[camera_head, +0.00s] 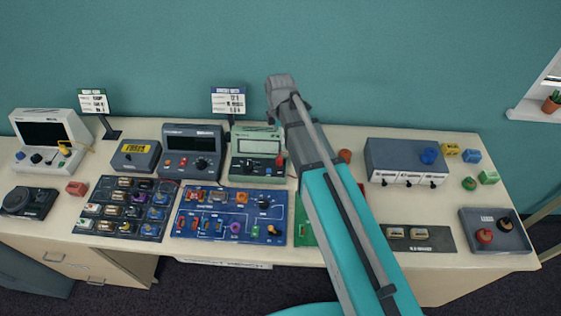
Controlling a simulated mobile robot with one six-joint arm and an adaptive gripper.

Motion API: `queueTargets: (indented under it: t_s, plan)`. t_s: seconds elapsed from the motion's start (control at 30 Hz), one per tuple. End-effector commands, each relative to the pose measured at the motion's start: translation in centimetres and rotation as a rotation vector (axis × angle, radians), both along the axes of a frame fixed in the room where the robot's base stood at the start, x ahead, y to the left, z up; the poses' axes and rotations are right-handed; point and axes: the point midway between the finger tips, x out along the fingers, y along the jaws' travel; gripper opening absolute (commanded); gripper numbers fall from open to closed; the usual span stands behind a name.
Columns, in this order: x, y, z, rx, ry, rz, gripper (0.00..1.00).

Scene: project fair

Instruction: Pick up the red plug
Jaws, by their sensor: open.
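Several red pieces show, and I cannot tell for sure which is the red plug. A small red block (76,188) lies on the table at the left. A red round-topped piece (484,236) stands in a grey tray (471,218) at the right. An orange-red piece (345,156) sits just right of my arm. The grey end of my arm, with my gripper (280,88), appears raised in front of the teal wall, well apart from these pieces. My gripper is open with nothing seen in it; its fingertips are hard to make out. My arm hides part of the table and a green board.
The long table (400,146) holds a meter (193,150), a green-grey instrument (257,150), a blue board (228,215), a dark board (127,208) and a grey box (405,160). Yellow, blue and green pieces (488,177) lie at the right. Two sign stands (229,100) rise at the back.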

Motion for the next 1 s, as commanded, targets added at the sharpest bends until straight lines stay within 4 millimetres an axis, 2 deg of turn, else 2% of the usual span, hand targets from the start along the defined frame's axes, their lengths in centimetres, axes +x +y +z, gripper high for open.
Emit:
queueTargets:
  t_s: [1.0]
  plan:
    - [0.0, -0.1, -7.3, 0.0, 0.0, -0.003, 0.78]
